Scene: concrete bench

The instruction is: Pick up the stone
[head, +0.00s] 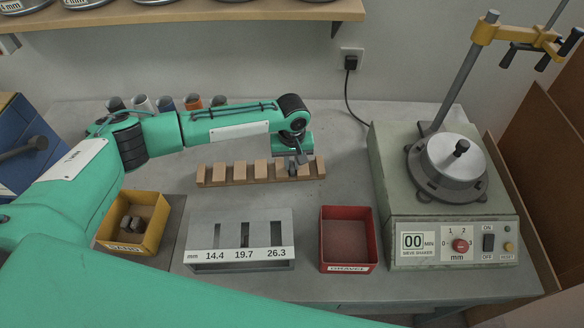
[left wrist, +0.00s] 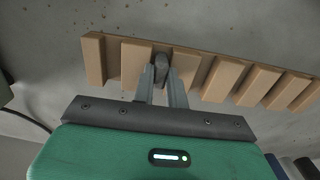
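A small dark grey stone (left wrist: 162,66) sits at one slot of a wooden toothed rack (left wrist: 103,62), between two teeth. In the head view the stone (head: 292,170) is mostly covered by my gripper, near the right end of the rack (head: 207,174). My left gripper (left wrist: 162,74) points down over the rack, with one finger on each side of the stone. The fingers are close together and appear to press on its sides; the contact itself is partly hidden. The stone is still down at the rack. My right gripper is out of view.
In front of the rack stand a grey slotted gauge (head: 202,228), a red tray (head: 347,267) and a yellow bin (head: 131,245) holding stones. A sieve shaker (head: 390,190) fills the right side. Several cups (head: 193,102) stand behind my left arm.

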